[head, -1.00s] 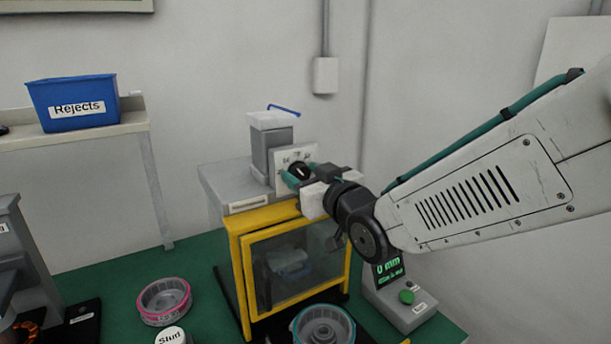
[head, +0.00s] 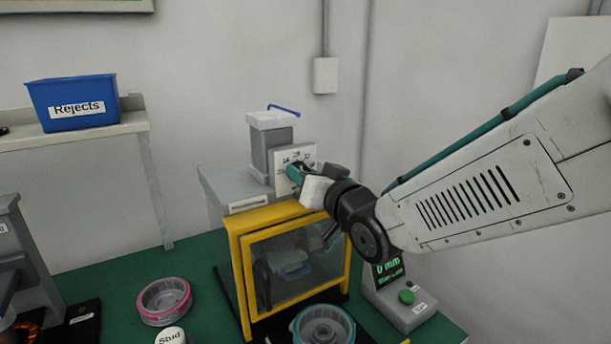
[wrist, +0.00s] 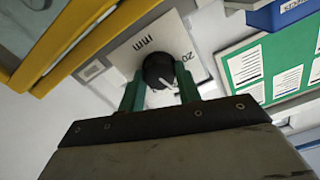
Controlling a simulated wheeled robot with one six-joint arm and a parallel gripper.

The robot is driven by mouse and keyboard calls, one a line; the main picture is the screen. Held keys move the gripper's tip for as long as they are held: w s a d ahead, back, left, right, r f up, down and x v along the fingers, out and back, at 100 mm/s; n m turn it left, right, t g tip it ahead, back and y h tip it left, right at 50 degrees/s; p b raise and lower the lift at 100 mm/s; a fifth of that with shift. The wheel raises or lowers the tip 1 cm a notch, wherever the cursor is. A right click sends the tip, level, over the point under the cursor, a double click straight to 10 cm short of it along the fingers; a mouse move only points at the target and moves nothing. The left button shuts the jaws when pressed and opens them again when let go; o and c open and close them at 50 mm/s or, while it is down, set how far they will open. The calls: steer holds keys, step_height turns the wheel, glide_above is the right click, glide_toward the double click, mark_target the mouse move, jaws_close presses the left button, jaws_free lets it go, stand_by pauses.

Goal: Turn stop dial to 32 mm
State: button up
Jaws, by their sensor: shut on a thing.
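The stop dial is a black round knob (wrist: 160,70) with a white pointer line, set on a white scale plate (wrist: 128,56). My gripper (wrist: 160,92) has its green fingers on either side of the knob and is shut on it. In the wrist view the pointer aims down and right. An "mm" label and a "20" show on the plate; other numbers are hidden or too small to read. In the head view the plate (head: 309,155) is on the grey press column, and my gripper (head: 295,174) covers most of the knob.
Below the dial is a yellow-framed guard (head: 236,270) with a clear window. A display box (head: 400,308) reading "0 mm" with a green button stands to the right. A pink-rimmed ring (head: 164,301), a teal-rimmed ring (head: 323,328) and a blue Rejects bin (head: 75,100) are nearby.

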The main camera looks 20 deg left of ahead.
steer(key=m, duration=0.5)
steer(key=shift+m, duration=0.3)
steer(key=m, duration=0.5)
steer(key=shift+f, duration=0.1)
steer(key=shift+m, duration=0.4)
steer(key=o, duration=1)
steer(key=shift+c, duration=0.2)
steer(key=shift+d, duration=0.1)
steer(key=v, duration=0.7)
steer(key=shift+s+d, duration=0.15)
steer(key=shift+d, duration=0.15)
